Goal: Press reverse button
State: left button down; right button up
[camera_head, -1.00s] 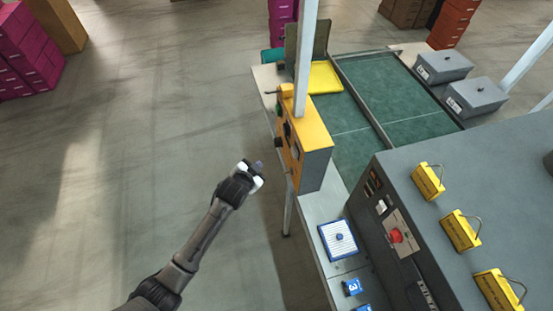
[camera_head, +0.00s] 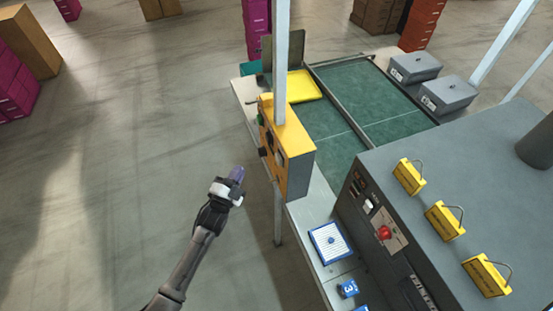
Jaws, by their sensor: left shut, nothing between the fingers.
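A yellow-orange control box (camera_head: 291,146) is fixed by a light grey post, at the left edge of the line. Its left side face carries a green button and dark controls, seen at a steep angle. I cannot tell which one is the reverse button. My left gripper (camera_head: 237,174) is shut and empty, its fingertips pointing up in the picture, left of and below the box and apart from it. My right gripper is not in view.
A grey machine (camera_head: 450,190) with a red button (camera_head: 384,233) and yellow padlock-shaped blocks stands at the right. A green conveyor (camera_head: 385,100) runs behind the box. A blue-and-white tile (camera_head: 330,243) lies on the light table. Open floor lies left.

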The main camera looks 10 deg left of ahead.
aim_at(279, 159)
pick_arm(q)
jog(key=shift+d, duration=0.1)
jog(key=w+d+b, duration=0.3)
jog(key=w+d, duration=0.2)
jog(key=d, duration=0.2)
dwell(0.6)
dwell(0.5)
dwell(0.9)
dwell(0.7)
jog(key=shift+w+d+b, duration=0.1)
jog(key=shift+d+b, duration=0.05)
jog(key=shift+b, duration=0.2)
jog(key=shift+w+d, duration=0.15)
jog(key=shift+d, duration=0.05)
